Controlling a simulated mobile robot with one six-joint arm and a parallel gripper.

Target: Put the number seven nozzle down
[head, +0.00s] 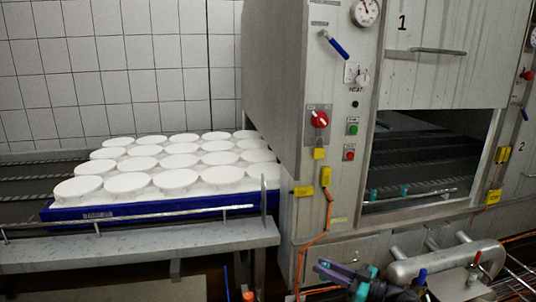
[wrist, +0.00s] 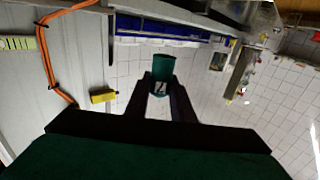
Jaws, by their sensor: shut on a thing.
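The number seven nozzle (wrist: 163,66) is a short teal cylinder with a pale mark on its side that looks like a 7. My gripper (wrist: 161,88) is shut on it, with one dark finger on each side, in the wrist view. In the head view my gripper (head: 328,270) is low, right of centre, in front of the machine and apart from it. A bit of teal shows between its fingers there. Two more small teal pieces, a left one (head: 374,194) and a right one (head: 404,190), stand at the sill of the machine's opening; their numbers are unreadable.
A grey machine (head: 340,90) with knobs and buttons fills the right. A blue tray (head: 140,212) of white moulds lies on the conveyor at left. Metal pipes (head: 445,262) lie to the right of my gripper. An orange cable (head: 326,225) hangs down the machine front.

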